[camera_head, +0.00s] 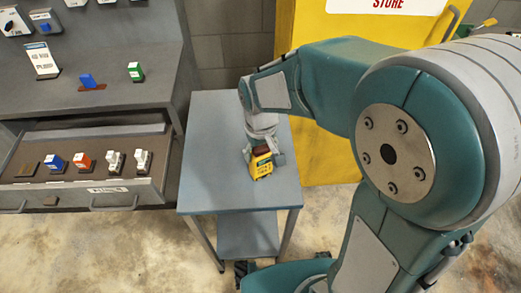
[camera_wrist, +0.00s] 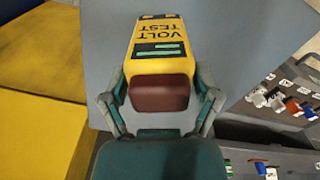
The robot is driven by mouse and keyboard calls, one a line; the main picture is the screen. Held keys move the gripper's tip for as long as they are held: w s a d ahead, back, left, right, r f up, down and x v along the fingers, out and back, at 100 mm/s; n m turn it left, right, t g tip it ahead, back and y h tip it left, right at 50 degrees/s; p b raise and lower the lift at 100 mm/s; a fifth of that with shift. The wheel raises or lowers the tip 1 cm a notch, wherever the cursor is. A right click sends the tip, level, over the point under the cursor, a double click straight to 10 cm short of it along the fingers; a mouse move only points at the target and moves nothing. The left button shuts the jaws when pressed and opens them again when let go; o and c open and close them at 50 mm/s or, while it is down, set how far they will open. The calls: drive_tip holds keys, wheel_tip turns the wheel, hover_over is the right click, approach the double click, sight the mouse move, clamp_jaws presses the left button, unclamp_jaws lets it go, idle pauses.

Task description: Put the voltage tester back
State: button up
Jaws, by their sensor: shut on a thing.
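The voltage tester (camera_head: 261,166) is a yellow block with dark trim, by the small grey-blue table (camera_head: 215,185). In the wrist view the tester (camera_wrist: 160,45) shows "VOLT TEST" lettering, green marks and a red-brown end block. My gripper (camera_head: 260,150) points down, shut on the tester. In the wrist view my gripper's fingers (camera_wrist: 158,92) close on both sides of the red-brown end. I cannot tell whether the tester touches the table top.
An open drawer (camera_head: 85,198) at left holds a blue, a red and two white items, with a bare brown square (camera_head: 30,169) at its left end. The bench (camera_head: 110,97) above carries a blue block and a green-topped one. A yellow cabinet (camera_head: 335,140) stands behind the table.

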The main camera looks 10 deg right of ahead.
drive_tip(key=o, duration=1.1)
drive_tip(key=shift+f, duration=0.1)
drive_tip(key=shift+o, duration=0.2)
wheel_tip(320, 180, up, 12)
drive_tip(key=shift+r, duration=0.15)
drive_tip(key=s+d+r+m+t, duration=0.2)
drive_tip(key=s+d+m+t, duration=0.2)
drive_tip(key=s+d, duration=0.6)
drive_tip(key=s+t, duration=0.1)
drive_tip(key=s, duration=0.1)
drive_tip(key=shift+s+d+t, duration=0.3)
drive_tip(key=shift+s+d, duration=0.1)
drive_tip(key=shift+r, duration=0.1)
